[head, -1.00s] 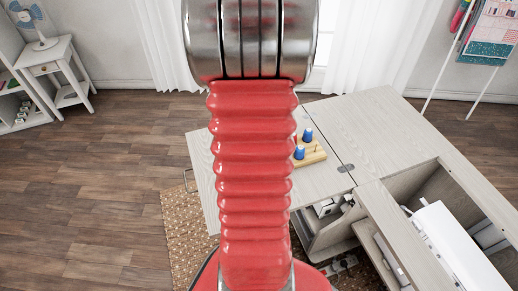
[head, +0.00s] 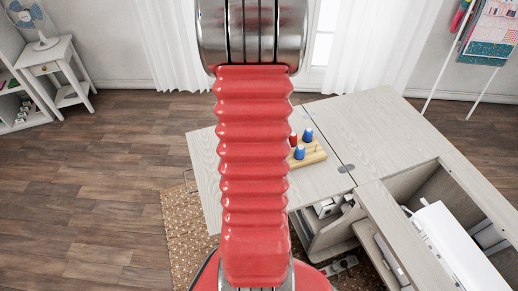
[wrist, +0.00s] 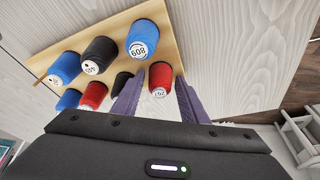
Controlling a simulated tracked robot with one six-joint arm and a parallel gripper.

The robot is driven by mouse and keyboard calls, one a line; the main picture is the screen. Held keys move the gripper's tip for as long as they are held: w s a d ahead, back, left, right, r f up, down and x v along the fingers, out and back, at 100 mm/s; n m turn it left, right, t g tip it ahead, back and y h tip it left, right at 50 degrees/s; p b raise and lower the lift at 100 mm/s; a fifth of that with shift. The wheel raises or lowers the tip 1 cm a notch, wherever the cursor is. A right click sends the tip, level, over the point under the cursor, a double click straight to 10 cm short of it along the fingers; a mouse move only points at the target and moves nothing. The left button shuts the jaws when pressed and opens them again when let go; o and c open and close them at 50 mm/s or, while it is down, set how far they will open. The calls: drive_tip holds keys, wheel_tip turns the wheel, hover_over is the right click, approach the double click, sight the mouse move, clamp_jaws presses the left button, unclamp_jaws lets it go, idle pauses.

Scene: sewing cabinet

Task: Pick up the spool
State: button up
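A red spool (wrist: 160,76) with a white label end stands at the edge of a wooden spool rack (wrist: 185,42) in the wrist view. My gripper (wrist: 158,84) is open, its two purple fingers on either side of this red spool. I cannot tell whether they touch it. Other spools on the rack are blue (wrist: 142,36), black (wrist: 100,54) and a second red (wrist: 94,94). A black spool (wrist: 121,82) is partly behind the left finger. In the head view the rack (head: 313,156) shows on the table, partly hidden by my arm, and my gripper is hidden.
The rack stands on a pale wooden cabinet top (head: 335,182). An open cabinet compartment with a white sewing machine (head: 447,240) is at the right. A white side table with a fan (head: 44,43) stands far left. The floor at left is clear.

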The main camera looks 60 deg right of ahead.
drive_tip(key=shift+c, duration=0.6)
drive_tip(key=c, duration=0.7)
drive_tip(key=shift+r, duration=0.1)
wheel_tip(320, 180, up, 10)
drive_tip(key=shift+f, duration=0.1)
idle(0.3)
